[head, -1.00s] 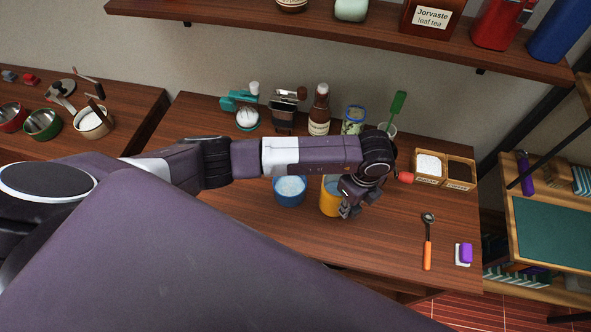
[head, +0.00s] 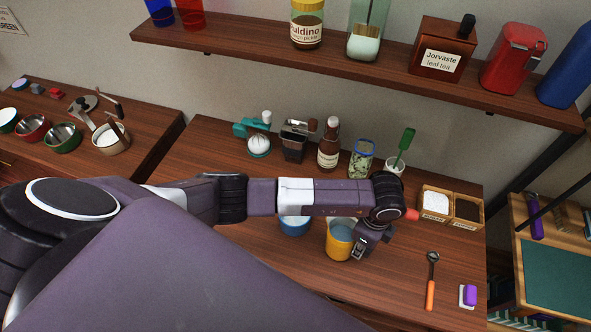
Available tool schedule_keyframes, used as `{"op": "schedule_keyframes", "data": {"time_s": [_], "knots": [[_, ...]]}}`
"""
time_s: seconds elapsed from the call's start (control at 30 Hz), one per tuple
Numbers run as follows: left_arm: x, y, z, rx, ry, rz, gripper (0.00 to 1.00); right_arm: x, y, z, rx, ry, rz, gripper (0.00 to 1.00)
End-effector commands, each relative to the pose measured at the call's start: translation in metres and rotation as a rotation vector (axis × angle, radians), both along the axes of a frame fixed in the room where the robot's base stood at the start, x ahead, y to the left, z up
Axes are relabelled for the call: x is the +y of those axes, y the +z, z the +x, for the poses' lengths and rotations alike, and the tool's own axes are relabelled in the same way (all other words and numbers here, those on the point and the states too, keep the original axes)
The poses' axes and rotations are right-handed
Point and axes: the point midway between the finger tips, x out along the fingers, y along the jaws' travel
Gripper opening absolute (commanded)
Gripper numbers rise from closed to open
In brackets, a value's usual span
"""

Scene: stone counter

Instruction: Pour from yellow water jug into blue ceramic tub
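The yellow water jug (head: 338,249) stands upright on the wooden counter, with bluish water visible inside. The blue ceramic tub (head: 295,228) is left of the jug; my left arm crosses in front of it and hides its upper part. My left gripper (head: 362,246) points down at the jug's right side, against or very close to it. Its fingers are small and partly hidden, so I cannot tell whether they are closed on the jug. My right gripper is not in view.
A brown bottle (head: 328,146), a glass jar (head: 362,158) and a cup with a green-handled tool (head: 403,146) stand behind my arm. Two wooden boxes (head: 450,208), an orange-handled spoon (head: 430,285) and a purple-and-white block (head: 469,295) lie right. Front counter is clear.

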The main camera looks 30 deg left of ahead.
Motion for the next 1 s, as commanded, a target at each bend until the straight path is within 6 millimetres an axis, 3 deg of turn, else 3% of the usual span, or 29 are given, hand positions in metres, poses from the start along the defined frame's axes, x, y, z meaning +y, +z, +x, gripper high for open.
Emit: {"op": "schedule_keyframes", "data": {"time_s": [1.0], "knots": [[0.039, 0.036, 0.002, 0.019, 0.004, -0.484, 0.0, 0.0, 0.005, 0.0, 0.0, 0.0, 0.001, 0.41]]}}
